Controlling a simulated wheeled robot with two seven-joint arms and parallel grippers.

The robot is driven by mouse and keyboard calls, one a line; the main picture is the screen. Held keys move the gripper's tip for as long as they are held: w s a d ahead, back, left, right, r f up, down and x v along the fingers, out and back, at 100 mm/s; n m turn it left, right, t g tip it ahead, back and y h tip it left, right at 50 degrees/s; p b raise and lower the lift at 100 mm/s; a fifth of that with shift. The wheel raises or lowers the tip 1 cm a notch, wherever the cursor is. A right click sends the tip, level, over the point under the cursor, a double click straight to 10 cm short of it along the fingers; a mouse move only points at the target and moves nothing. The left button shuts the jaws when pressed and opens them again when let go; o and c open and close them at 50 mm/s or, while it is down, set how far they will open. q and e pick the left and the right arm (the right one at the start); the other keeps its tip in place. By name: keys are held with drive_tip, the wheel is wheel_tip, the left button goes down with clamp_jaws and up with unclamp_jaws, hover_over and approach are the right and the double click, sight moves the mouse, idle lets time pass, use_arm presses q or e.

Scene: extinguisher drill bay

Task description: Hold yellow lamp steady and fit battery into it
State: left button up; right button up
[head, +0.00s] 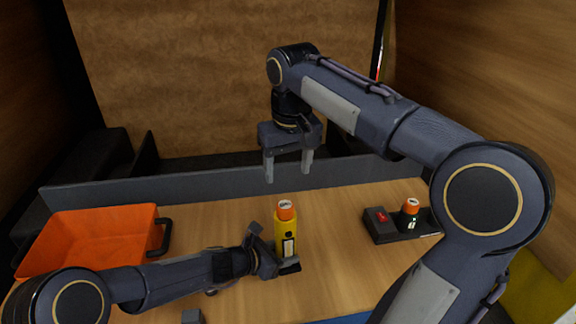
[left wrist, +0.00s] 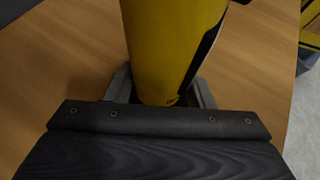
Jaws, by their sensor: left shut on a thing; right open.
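The yellow lamp (head: 286,240) stands upright on the table, with a dark switch and a pale label on its side. An orange battery end (head: 286,209) with a pale face shows at its top; how deep it sits I cannot tell. My left gripper (head: 278,261) is shut on the lamp low on its body. In the left wrist view the lamp (left wrist: 172,45) stands between the fingers of the gripper (left wrist: 163,92). My right gripper (head: 289,172) is open and empty, fingers pointing down, above the lamp and apart from it.
A dark charger (head: 385,228) with a red button stands at the right, and another orange-topped battery (head: 411,208) is upright in it. An orange bin (head: 85,240) with a dark handle is at the left. A grey ledge (head: 220,184) runs along the table's back.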

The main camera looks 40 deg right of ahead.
use_arm(q)
drive_tip(key=o, duration=0.8)
drive_tip(key=shift+a, duration=0.1)
drive_tip(key=v, duration=1.1)
drive_tip(key=shift+a+r, duration=0.25)
drive_tip(key=shift+a, duration=0.1)
